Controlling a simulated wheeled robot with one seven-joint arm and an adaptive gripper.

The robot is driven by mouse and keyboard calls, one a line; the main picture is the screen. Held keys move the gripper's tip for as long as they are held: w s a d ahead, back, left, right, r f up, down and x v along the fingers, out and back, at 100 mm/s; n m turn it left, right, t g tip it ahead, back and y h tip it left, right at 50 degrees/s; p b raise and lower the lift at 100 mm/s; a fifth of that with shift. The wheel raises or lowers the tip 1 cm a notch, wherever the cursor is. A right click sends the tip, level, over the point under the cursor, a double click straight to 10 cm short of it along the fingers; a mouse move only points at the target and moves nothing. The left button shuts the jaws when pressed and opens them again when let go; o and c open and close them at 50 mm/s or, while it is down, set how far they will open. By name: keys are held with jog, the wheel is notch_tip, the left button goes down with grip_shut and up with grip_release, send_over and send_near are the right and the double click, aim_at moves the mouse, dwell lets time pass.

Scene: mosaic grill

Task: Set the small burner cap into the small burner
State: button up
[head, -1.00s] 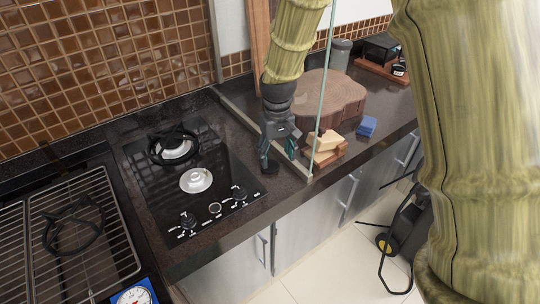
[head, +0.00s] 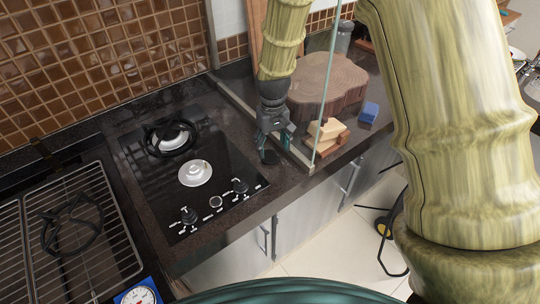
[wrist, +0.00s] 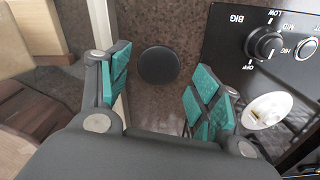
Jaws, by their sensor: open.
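The small burner cap is a flat black disc (head: 270,157) lying on the dark stone counter, right of the cooktop. In the wrist view the cap (wrist: 159,65) shows whole, beyond and between my fingers. My gripper (head: 274,146) is open and empty, pointing down over the cap; its teal-padded fingers (wrist: 163,88) stand apart on either side of it in the wrist view. I cannot tell the exact height gap. The small burner (head: 195,173) is a bare silver round on the black glass cooktop, left of my gripper.
A glass panel (head: 325,100) stands just right of my gripper, with wooden blocks (head: 326,130), a blue sponge-like block (head: 369,112) and a wood stump (head: 327,78) beyond. Knobs (head: 240,187) line the cooktop front. A rear burner has a black grate (head: 170,138). A grill (head: 70,225) lies left.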

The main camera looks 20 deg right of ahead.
aim_at(272, 157)
jog(key=shift+a+f+p, duration=0.1)
jog(key=shift+f+p, duration=0.95)
jog(key=shift+f, duration=1.55)
jog(key=shift+c, duration=0.5)
jog(key=c, duration=0.6)
